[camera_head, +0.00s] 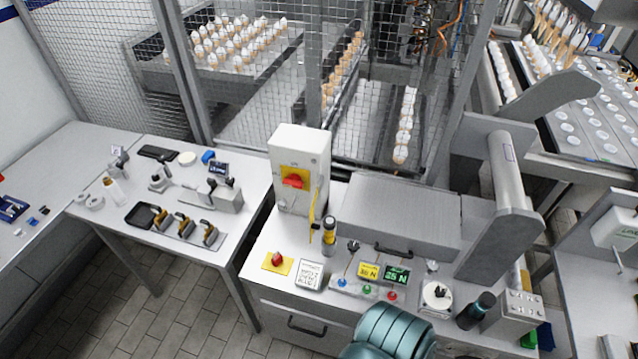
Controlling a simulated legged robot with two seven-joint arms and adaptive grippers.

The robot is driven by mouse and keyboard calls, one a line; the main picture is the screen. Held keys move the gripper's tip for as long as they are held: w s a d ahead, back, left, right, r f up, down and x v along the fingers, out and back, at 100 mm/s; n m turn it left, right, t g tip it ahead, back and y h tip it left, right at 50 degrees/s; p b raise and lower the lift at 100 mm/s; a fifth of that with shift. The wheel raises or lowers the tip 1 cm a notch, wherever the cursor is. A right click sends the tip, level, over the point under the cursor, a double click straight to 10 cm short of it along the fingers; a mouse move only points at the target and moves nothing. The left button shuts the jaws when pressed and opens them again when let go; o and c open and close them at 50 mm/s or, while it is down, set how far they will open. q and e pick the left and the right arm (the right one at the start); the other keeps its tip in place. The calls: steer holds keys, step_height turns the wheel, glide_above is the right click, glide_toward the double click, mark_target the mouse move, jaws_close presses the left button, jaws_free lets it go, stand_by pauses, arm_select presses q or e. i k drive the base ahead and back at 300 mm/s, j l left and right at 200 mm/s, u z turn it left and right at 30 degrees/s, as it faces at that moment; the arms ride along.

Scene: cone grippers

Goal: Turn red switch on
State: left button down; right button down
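The red switch (293,181) is a rotary knob on a yellow plate on the front of an upright light grey box (312,150). Its red handle looks roughly horizontal. The box stands at the back left of the middle workbench (262,240), against the mesh fence. Neither gripper can be made out in the head view, so where they are relative to the switch is not shown. The marks on the switch plate are too small to read.
A red button on a yellow base (277,260), a yellow-and-black cylinder (329,237) and a panel of coloured buttons (367,290) stand on the bench in front of the box. A left table (110,225) holds tools. Mesh fencing (110,60) closes off the back.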

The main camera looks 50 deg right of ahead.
mark_target(294, 181)
steer(key=z, duration=1.6)
